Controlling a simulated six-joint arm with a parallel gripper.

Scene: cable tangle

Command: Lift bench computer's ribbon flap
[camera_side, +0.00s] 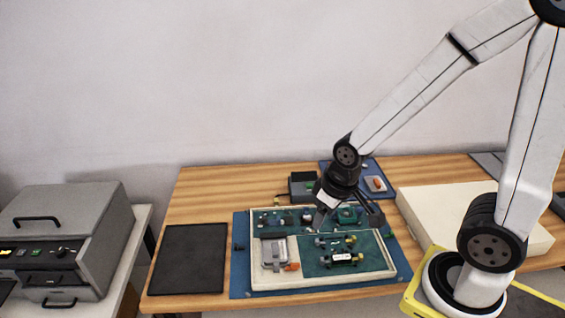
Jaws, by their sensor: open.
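A cream-rimmed tray (253,273) with green boards in it lies on a blue mat (240,260) at the middle of the bench. One green board (310,262) carries small connectors and a white label (344,257). A silver metal part (272,253) sits at the tray's left, with an orange piece (292,267) beside it. My gripper (345,222) is open and points down over the tray's back middle. I cannot tell whether it touches anything. The ribbon flap is too small to make out, and the gripper hides some of the tray's back area.
A black flat pad (190,258) lies left of the tray. A dark box (302,186) stands behind it. A small tray with a red item (375,184) is at the back. A large cream box (445,210) lies to the right. A grey machine (62,240) stands far left.

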